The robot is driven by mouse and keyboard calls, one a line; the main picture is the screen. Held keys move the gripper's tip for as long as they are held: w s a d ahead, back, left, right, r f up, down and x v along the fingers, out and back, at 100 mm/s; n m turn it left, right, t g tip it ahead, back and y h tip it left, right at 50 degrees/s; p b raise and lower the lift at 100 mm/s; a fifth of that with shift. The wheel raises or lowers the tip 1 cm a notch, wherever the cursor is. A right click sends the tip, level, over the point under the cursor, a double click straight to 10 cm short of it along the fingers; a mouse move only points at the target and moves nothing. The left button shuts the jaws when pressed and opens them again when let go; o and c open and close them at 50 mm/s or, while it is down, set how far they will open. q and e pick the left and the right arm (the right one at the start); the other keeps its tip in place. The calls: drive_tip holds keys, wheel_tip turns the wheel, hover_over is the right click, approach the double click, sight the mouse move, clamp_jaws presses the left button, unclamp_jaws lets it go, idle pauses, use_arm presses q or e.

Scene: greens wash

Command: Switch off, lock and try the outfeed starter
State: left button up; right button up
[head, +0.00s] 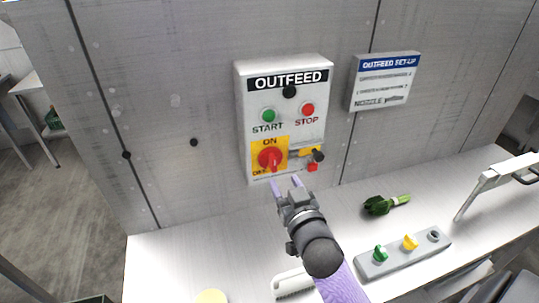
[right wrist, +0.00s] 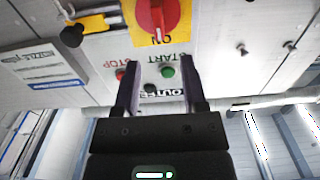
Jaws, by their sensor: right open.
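The OUTFEED starter box (head: 243,110) is fixed to the grey wall. It has a green START button (head: 268,115), a red STOP button (head: 308,109) and a red rotary switch (head: 269,157) on a yellow plate. In the right wrist view, upside down, the switch handle (right wrist: 157,16) stands upright, in line with ON. A yellow piece with a black knob (head: 318,155) sits right of the switch, with a small red piece (head: 312,167) beneath. My right gripper (head: 286,183) is open and empty, just below the switch in the head view. My left gripper is out of view.
An OUTFEED SET-UP sign (head: 384,80) hangs to the right. The bench's left part is mostly bare.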

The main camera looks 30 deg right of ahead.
sight(275, 163)
drive_tip(key=x, duration=0.7)
drive_tip(key=shift+w+d+b, duration=0.15)
drive_tip(key=shift+w+b, duration=0.15)
drive_tip(key=shift+b, duration=0.05)
clamp_jaws()
